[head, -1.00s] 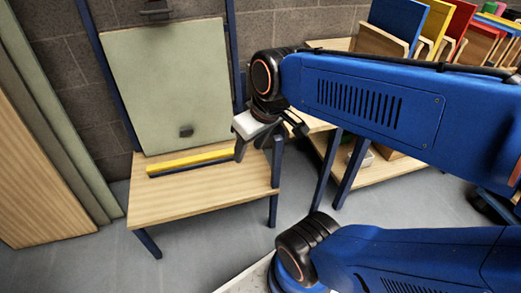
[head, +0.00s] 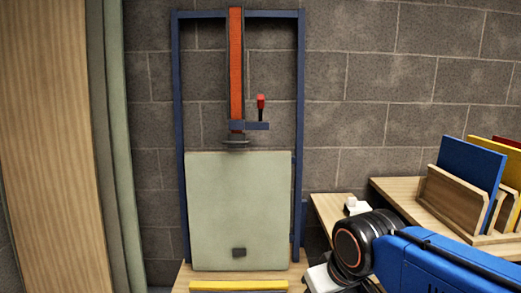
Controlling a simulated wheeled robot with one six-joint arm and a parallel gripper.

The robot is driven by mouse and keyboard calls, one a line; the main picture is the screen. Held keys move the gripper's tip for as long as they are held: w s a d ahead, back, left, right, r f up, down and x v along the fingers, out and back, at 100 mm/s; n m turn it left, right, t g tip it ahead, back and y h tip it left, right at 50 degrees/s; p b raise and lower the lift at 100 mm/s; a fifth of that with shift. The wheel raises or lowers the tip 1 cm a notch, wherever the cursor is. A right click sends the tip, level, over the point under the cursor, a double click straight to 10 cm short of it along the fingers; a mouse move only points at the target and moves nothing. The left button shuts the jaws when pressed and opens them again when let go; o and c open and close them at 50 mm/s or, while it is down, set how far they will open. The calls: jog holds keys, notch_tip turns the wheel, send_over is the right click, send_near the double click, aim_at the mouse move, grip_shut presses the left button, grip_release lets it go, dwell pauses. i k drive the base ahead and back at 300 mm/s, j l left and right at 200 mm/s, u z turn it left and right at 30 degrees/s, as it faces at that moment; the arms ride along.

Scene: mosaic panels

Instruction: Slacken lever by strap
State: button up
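A red lever (head: 261,101) stands upright on the right end of a dark blue crossbar (head: 258,126). An orange strap (head: 236,70) runs vertically just left of it, inside a blue frame (head: 301,90) against the wall. A dark round pad (head: 236,141) sits below the bar, at the top edge of a pale green panel (head: 238,195). My gripper (head: 322,279) is at the bottom edge, right of the panel and well below the lever. Only its pale body shows; its fingers are cut off, so I cannot see whether it is open.
A yellow strip (head: 238,286) lies in front of the panel's foot. Tall boards (head: 55,140) lean at the left. At the right, wooden tables carry a rack with a blue panel (head: 470,165) and others. The space before the lever is clear.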

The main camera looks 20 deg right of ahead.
aim_at(260, 99)
jog(key=l+u, duration=0.2)
jog(key=l, duration=0.6)
jog(key=l+u, duration=0.15)
jog(key=l, duration=0.65)
jog(key=k, duration=0.05)
